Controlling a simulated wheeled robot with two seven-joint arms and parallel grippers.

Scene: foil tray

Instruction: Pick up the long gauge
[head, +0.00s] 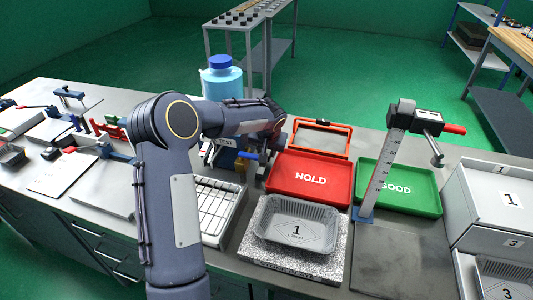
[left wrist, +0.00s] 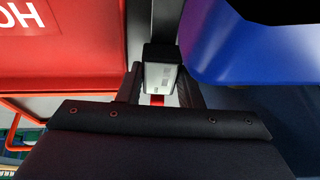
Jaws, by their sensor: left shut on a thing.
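My left gripper (head: 262,162) hangs between the blue TEST unit (head: 222,157) and the red HOLD tray (head: 310,180), its tips small and partly hidden in the head view. In the left wrist view the fingers (left wrist: 160,94) are shut on the long gauge (left wrist: 160,78), which shows a dark body with a pale label and a small red part. Most of the gauge's length is hidden. My right gripper is in neither view.
A foil tray (head: 296,228) sits on a speckled slab. A tall ruler stand (head: 383,172) rises beside the green GOOD tray (head: 425,199). A wire rack (head: 214,205) and a blue bottle (head: 221,80) stand near my arm. A dark mat (head: 395,265) is clear at front right.

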